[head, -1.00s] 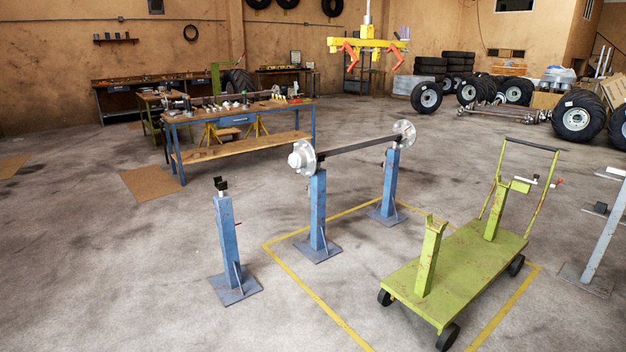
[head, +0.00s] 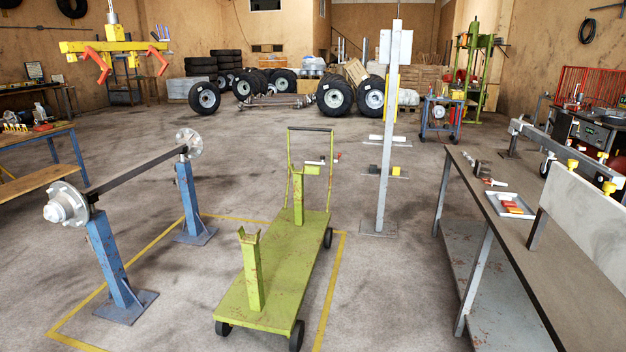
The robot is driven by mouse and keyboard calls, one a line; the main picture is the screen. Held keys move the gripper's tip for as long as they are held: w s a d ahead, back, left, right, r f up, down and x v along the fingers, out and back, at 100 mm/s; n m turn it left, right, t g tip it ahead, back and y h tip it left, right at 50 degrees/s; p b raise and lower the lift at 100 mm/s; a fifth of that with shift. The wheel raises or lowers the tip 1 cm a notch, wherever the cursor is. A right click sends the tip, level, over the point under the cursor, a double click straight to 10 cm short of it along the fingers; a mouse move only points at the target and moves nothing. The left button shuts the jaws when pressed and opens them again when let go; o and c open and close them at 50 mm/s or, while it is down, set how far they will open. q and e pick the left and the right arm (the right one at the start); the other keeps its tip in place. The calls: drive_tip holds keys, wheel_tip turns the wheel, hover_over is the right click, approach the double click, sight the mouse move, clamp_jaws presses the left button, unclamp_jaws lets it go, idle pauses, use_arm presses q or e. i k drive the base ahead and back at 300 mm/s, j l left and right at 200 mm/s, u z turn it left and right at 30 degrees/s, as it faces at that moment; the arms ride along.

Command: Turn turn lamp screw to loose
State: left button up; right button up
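I cannot pick out a turn lamp or its screw for certain. A small white tray (head: 503,206) with red and yellow pieces lies on the bench. Small tools or parts (head: 482,172) lie near its far end; they are too small to name. Neither of my grippers is in view.
A green cart (head: 284,280) stands in the middle, with a grey post (head: 390,150) between it and the bench. Blue stands (head: 112,255) hold an axle (head: 135,170) at the left. A yellow hoist (head: 115,45) hangs at the back left. Floor between cart and bench is clear.

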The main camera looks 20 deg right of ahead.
sight(573, 163)
drive_tip(key=i+z, duration=0.2)
drive_tip(key=z, duration=0.3)
drive_tip(key=i+z, duration=0.2)
drive_tip(key=z, duration=0.25)
drive_tip(key=i+j+z, duration=0.1)
drive_tip(key=z, duration=0.4)
drive_tip(key=i+j+z, duration=0.15)
drive_tip(key=z, duration=0.2)
drive_tip(key=i+j+z, duration=0.5)
drive_tip(key=z, duration=0.2)
drive_tip(key=i+j+z, duration=0.2)
drive_tip(key=j+z, duration=0.2)
drive_tip(key=j, duration=0.15)
drive_tip(key=i+j+z, duration=0.3)
drive_tip(key=j+z, duration=0.15)
drive_tip(key=j, duration=0.3)
drive_tip(key=i+l, duration=0.1)
drive_tip(key=l, duration=0.25)
